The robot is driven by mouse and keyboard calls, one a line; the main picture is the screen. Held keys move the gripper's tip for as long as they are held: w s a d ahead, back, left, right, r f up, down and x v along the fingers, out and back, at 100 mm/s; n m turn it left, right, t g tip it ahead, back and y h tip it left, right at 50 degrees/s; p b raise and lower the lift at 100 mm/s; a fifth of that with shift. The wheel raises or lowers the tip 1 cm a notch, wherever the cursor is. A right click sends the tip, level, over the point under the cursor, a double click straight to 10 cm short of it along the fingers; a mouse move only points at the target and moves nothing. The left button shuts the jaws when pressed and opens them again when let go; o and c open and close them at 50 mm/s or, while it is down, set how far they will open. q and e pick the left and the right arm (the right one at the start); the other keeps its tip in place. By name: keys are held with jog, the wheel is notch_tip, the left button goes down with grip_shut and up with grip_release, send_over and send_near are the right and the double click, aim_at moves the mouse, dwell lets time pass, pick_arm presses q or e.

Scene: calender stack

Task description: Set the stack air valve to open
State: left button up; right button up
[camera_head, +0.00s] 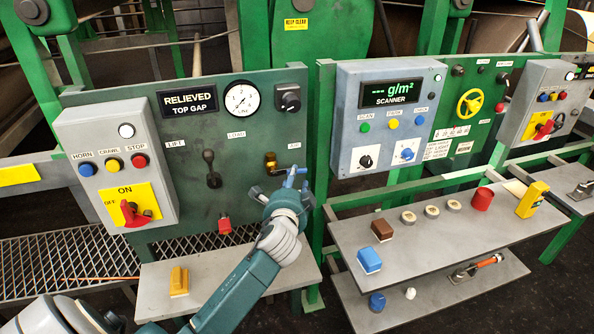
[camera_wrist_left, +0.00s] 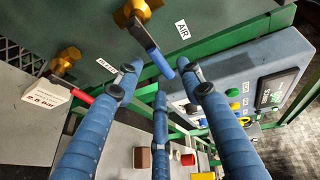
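The stack air valve (camera_head: 270,160) is a brass body on the green panel below the AIR label (camera_head: 294,145). Its blue lever (camera_head: 293,171) points right in the head view. In the left wrist view the brass body (camera_wrist_left: 139,10) is at the top, with the lever (camera_wrist_left: 158,60) angled down and right beside the AIR label (camera_wrist_left: 183,29). My left gripper (camera_head: 283,190) is just below the lever. In the wrist view its three blue fingers (camera_wrist_left: 160,82) are spread around the lever's free end. I cannot tell whether any finger touches it. My right gripper is not in view.
A second brass valve (camera_wrist_left: 66,60) has a red handle and a "2.5 bar" tag. A black lever (camera_head: 211,168) stands left of the air valve. The scanner box (camera_head: 386,117) is to the right. A shelf with a yellow block (camera_head: 179,281) lies below the panel.

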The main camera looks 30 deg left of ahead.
pick_arm(q)
jog(key=x, duration=0.6)
jog(key=shift+w+d+p, duration=0.1)
jog(key=shift+d+p, duration=0.05)
jog(key=shift+p, duration=0.2)
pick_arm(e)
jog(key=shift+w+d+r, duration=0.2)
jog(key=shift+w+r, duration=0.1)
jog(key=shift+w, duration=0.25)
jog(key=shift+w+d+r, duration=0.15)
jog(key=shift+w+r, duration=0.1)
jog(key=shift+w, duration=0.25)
pick_arm(q)
jog(key=shift+c, duration=0.8)
grip_shut()
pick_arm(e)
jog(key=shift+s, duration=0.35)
